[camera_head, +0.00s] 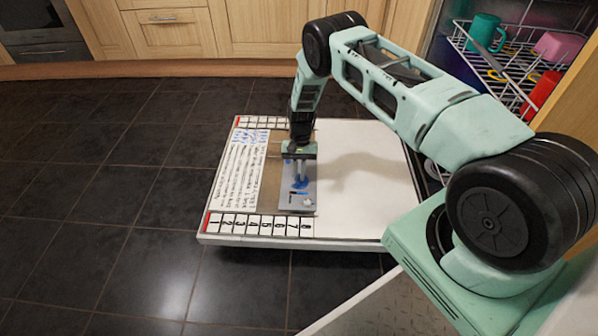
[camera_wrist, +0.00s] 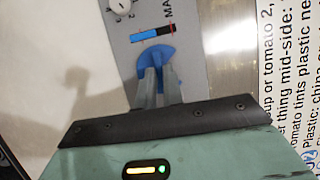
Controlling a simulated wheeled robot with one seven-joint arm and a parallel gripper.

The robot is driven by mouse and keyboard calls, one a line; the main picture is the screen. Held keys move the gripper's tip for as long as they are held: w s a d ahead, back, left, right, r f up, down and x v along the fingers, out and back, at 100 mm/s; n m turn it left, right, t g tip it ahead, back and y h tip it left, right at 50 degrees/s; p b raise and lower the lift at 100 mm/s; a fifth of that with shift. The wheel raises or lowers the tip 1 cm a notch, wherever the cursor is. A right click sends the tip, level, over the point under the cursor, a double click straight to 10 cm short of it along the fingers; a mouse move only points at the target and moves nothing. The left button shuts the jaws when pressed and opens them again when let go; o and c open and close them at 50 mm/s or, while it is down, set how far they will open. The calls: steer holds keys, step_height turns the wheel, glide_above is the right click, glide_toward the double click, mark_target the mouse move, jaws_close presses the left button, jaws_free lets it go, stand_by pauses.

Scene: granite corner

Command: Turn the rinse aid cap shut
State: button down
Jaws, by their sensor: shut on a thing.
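The rinse aid cap (camera_wrist: 152,56) is blue and fan-shaped. It sits on a grey dispenser plate (camera_head: 297,204), below a blue bar with a red mark in the wrist view. My gripper (camera_wrist: 158,76) is shut on the cap's raised part, with a finger on each side. In the head view the cap (camera_head: 298,184) shows as a small blue patch by the fingertips of my gripper (camera_head: 300,178). The fingers hide part of the cap, and I cannot tell whether it is fully turned.
The plate lies on a low white panel (camera_head: 365,175) with printed text and a numbered strip (camera_head: 258,224). A small round dial (camera_wrist: 120,5) is on the plate. At right, a wire rack (camera_head: 510,70) holds a teal mug (camera_head: 485,32) and red and pink items. Dark floor (camera_head: 90,200) is clear at left.

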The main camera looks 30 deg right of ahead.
steer(key=c, duration=1.5)
jaws_free()
steer(key=p+v, duration=0.5)
steer(key=v, duration=1.2)
steer(key=shift+r+p, duration=0.25)
steer(key=shift+p, duration=0.15)
